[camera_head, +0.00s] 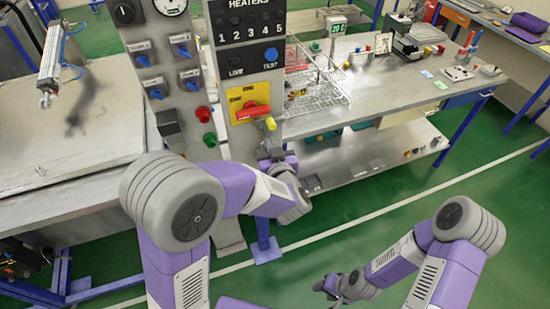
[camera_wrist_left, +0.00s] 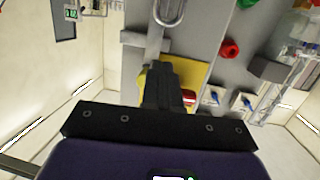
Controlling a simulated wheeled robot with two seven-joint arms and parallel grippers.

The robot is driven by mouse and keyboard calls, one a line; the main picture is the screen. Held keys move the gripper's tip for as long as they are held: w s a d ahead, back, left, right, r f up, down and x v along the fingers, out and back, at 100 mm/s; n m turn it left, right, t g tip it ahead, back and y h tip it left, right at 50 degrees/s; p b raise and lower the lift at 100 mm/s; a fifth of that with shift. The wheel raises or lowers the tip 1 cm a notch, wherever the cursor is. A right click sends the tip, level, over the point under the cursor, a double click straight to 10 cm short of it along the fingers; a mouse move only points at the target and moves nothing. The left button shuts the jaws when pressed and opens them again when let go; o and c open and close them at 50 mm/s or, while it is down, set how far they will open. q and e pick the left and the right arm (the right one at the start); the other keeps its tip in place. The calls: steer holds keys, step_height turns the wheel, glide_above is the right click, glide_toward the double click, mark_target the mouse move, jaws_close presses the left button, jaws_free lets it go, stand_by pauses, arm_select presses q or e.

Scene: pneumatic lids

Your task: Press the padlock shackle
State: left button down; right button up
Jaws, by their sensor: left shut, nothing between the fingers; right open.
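A grey U-shaped shackle (camera_wrist_left: 170,14) shows at the top edge of the left wrist view; the body below it is cut off by the frame. I cannot make the shackle out in the head view. My left gripper (camera_head: 273,158) is shut and empty, below the yellow plate of the panel. Its dark fingers (camera_wrist_left: 163,68) cover part of that plate in the wrist view. They appear apart from the shackle. A small yellow piece (camera_head: 270,124) sits by the red handle (camera_head: 253,112). My right gripper (camera_head: 333,286) is open and empty, low over the floor.
The control panel (camera_head: 222,75) carries blue switches (camera_head: 185,52), a red button (camera_head: 203,114) and a green button (camera_head: 210,139). A metal bench (camera_head: 390,90) stands at right with a wire rack (camera_head: 315,85). A metal table (camera_head: 100,130) with a pneumatic cylinder (camera_head: 50,55) is at left.

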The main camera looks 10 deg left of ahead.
arm_select(q)
steer(key=shift+w+a+f+b, duration=0.15)
steer(key=shift+w+a+f, duration=0.15)
steer(key=shift+w+f, duration=0.3)
steer(key=shift+w+a+f+b, duration=0.15)
steer(key=shift+w+a+f, duration=0.1)
steer(key=shift+w+f, duration=0.35)
steer(key=shift+w+a+f+b, duration=0.15)
steer(key=shift+w+a+f, duration=0.15)
steer(key=shift+w+f, duration=0.3)
steer(key=shift+s, duration=0.1)
step_height(320, 180, down, 2)
steer(key=shift+f+b, duration=0.1)
steer(key=shift+b, duration=0.55)
steer(key=r+p+v, duration=0.2)
steer(key=p+v, duration=0.1)
steer(key=v, duration=1)
steer(key=shift+w+r, duration=0.3)
steer(key=shift+r, duration=0.1)
